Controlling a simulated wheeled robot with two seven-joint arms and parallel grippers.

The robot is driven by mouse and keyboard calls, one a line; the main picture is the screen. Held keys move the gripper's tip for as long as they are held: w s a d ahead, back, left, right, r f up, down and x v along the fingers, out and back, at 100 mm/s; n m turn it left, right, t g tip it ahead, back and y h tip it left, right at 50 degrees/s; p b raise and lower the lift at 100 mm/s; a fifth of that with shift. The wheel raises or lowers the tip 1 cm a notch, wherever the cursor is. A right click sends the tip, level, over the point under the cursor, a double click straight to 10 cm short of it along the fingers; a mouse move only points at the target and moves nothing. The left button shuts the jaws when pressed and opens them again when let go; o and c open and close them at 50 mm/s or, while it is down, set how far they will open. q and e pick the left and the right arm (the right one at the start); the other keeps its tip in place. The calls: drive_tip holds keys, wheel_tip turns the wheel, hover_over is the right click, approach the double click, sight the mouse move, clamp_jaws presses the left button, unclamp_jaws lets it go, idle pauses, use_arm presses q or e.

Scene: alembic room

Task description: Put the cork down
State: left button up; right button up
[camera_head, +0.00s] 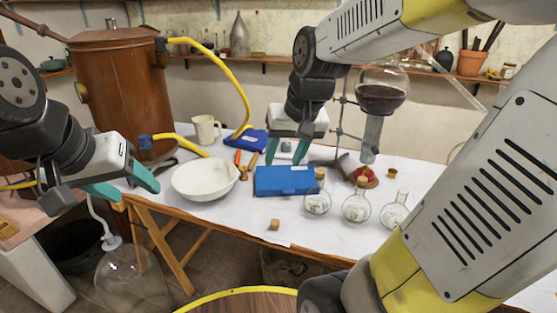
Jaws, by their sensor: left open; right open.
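A small tan cork (274,225) rests on the white-covered table (235,216) near its front edge, apart from both grippers. My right gripper (284,161) is open, with its teal fingers pointing down just behind the blue case (286,181). No object shows between its fingers. My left gripper (137,192) is open and empty at the table's left end, left of the white bowl (205,180). Round flasks stand on the table: one (317,202) with a cork in its neck, a second (356,207), also corked, and a third (395,214) partly behind my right arm.
A copper still (120,85) stands at the back left. A mug (205,129), orange-handled tools (245,165) and a stand (343,118) holding a dark-filled flask (382,97) are on the table. A small brown piece (392,173) lies at the right. The front strip around the cork is clear.

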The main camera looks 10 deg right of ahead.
drive_tip(key=s+r+n+t, duration=0.1)
drive_tip(key=s+r+t, duration=0.1)
drive_tip(key=s, duration=0.6)
drive_tip(key=shift+s+a+r+y, duration=0.3)
drive_tip(key=shift+a, duration=0.15)
